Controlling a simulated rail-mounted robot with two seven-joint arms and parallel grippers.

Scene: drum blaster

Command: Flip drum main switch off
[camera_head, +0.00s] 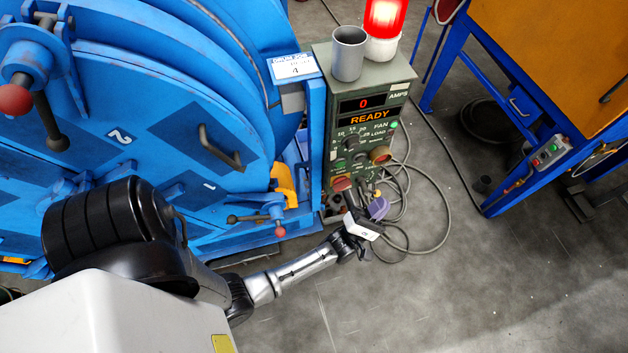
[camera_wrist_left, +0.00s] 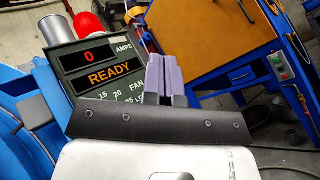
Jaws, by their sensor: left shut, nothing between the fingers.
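The drum's green-grey control box (camera_head: 322,88) stands beside the blue drum machine, with a lit "0 AMPS" and "READY" display (camera_head: 368,117). Knobs and a green light lie below the display. A red-brown knob (camera_head: 380,154) sits at the lower right of the panel and a red part (camera_head: 341,184) at its lower left. I cannot tell for certain which one is the main switch. My left gripper (camera_head: 378,207) is just in front of the panel's lower end, its purple fingers shut and empty. In the left wrist view, the shut fingers (camera_wrist_left: 165,78) cover part of the panel's right side. My right gripper is not in view.
A grey cup (camera_head: 348,53) and a lit red beacon (camera_head: 385,20) stand on top of the box. Grey cables (camera_head: 447,215) loop on the floor to its right. The blue drum machine (camera_head: 130,90) fills the left. An orange and blue machine (camera_head: 560,60) stands at the right.

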